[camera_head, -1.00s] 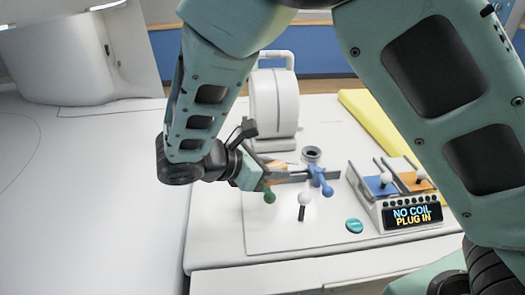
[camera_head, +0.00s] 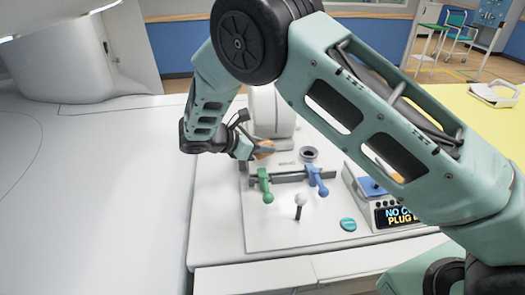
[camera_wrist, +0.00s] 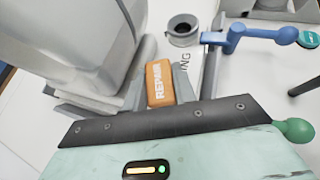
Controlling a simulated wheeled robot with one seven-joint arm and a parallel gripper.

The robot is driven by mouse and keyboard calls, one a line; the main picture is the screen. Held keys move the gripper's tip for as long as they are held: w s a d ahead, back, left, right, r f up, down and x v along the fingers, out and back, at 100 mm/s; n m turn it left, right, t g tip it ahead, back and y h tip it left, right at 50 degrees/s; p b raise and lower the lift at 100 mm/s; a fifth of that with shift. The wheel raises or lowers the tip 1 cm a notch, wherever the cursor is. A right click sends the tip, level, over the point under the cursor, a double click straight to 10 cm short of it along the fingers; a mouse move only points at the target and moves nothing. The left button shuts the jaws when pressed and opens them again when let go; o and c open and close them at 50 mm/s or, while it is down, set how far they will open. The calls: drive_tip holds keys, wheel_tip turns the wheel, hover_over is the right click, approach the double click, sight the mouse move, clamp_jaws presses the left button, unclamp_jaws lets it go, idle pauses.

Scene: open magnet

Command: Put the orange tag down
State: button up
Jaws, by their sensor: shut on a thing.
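The orange tag (camera_wrist: 158,84) reads "REPAIR" in white letters. In the wrist view it sits between the two grey fingers of my gripper (camera_wrist: 160,88), which is shut on it. In the head view, my gripper (camera_head: 264,148) is behind the bar with the green and blue handles, in front of the white upright device, and only a small orange part of the tag (camera_head: 265,152) shows. I cannot tell whether the tag touches the surface below.
The green handle (camera_head: 265,186) and blue handle (camera_head: 316,183) stand in front of my gripper. A grey ring cup (camera_head: 309,154) is to its right. The white device (camera_head: 268,112) rises close behind. A white-knobbed stick (camera_head: 300,204) and teal disc (camera_head: 348,225) are nearer the front.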

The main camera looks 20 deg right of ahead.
drive_tip(key=shift+w+f+p, duration=0.2)
drive_tip(key=shift+f+p, duration=0.3)
drive_tip(key=shift+f, duration=1)
drive_tip(key=shift+f, duration=0.1)
drive_tip(key=shift+f, duration=0.15)
drive_tip(key=o, duration=0.7)
